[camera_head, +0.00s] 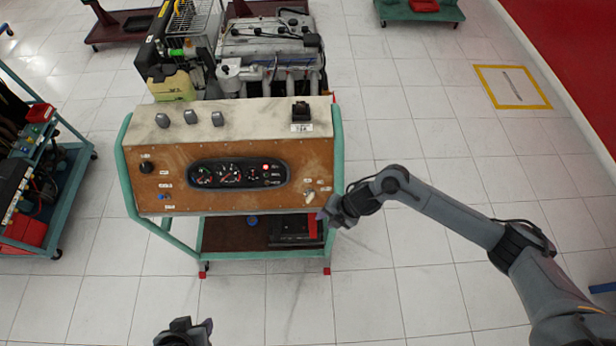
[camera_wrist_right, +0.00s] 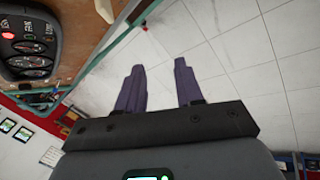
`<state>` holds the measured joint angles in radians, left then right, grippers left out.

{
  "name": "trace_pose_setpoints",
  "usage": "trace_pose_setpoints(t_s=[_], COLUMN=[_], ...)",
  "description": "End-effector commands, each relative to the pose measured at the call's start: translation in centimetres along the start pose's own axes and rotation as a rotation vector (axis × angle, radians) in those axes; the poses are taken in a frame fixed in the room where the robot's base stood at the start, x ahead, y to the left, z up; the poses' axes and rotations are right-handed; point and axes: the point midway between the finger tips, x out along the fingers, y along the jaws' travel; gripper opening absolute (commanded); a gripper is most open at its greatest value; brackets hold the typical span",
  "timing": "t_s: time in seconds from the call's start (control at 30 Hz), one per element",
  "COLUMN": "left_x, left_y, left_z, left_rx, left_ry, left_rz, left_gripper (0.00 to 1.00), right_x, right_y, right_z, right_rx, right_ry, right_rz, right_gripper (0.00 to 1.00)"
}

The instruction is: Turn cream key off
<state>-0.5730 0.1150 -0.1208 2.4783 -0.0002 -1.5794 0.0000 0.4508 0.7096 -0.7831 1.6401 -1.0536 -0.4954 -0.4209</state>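The cream key (camera_head: 309,197) is a small pale piece at the lower right of the brown panel (camera_head: 165,170) on the engine trainer. A pale piece that looks like it (camera_wrist_right: 106,10) is at the top edge of the right wrist view, partly cut off. My right gripper (camera_head: 323,214) is just below and right of the key, near the panel's right edge, apart from it. In the right wrist view its two purple fingers (camera_wrist_right: 160,75) are spread with nothing between them. My left gripper (camera_head: 193,328) is low in the head view, away from the trainer, its fingers unclear.
The gauge cluster (camera_head: 238,174) is left of the key, with a red light lit. A green frame rail (camera_head: 338,150) runs down the panel's right side. A black box (camera_head: 288,232) sits on the lower shelf.

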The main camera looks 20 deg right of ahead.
Motion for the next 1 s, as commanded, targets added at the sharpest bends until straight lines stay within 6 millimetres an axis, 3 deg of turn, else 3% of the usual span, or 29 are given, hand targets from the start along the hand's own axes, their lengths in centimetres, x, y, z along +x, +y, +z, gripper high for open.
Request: trace_pose_setpoints(t_s=[0.03, 0.2, 0.37, 0.53, 1.0], left_x=[1.0, 2.1, 2.4, 2.4, 2.7], left_y=[0.0, 0.0, -0.1, -0.2, 0.1], left_z=[0.4, 1.0, 1.5, 1.2, 1.2], left_rx=[0.000, 0.002, 0.008, 0.009, -0.001], left_ry=[-0.001, -0.008, -0.017, -0.010, -0.005], left_rz=[0.000, -0.001, -0.006, -0.007, 0.000], left_gripper=[0.43, 0.43, 0.43, 0.43, 0.43], right_x=[-0.2, -2.5, -3.1, -1.4, 5.5], right_y=[0.7, 3.6, 5.2, 5.5, 6.2], right_z=[1.9, 5.4, 6.4, 6.6, 7.5], right_rx=[-0.014, -0.043, -0.053, -0.052, -0.053], right_ry=[-0.034, -0.109, -0.130, -0.131, -0.132], right_rz=[0.011, 0.054, 0.079, 0.081, 0.083], right_gripper=[0.36, 0.36, 0.36, 0.36, 0.36])
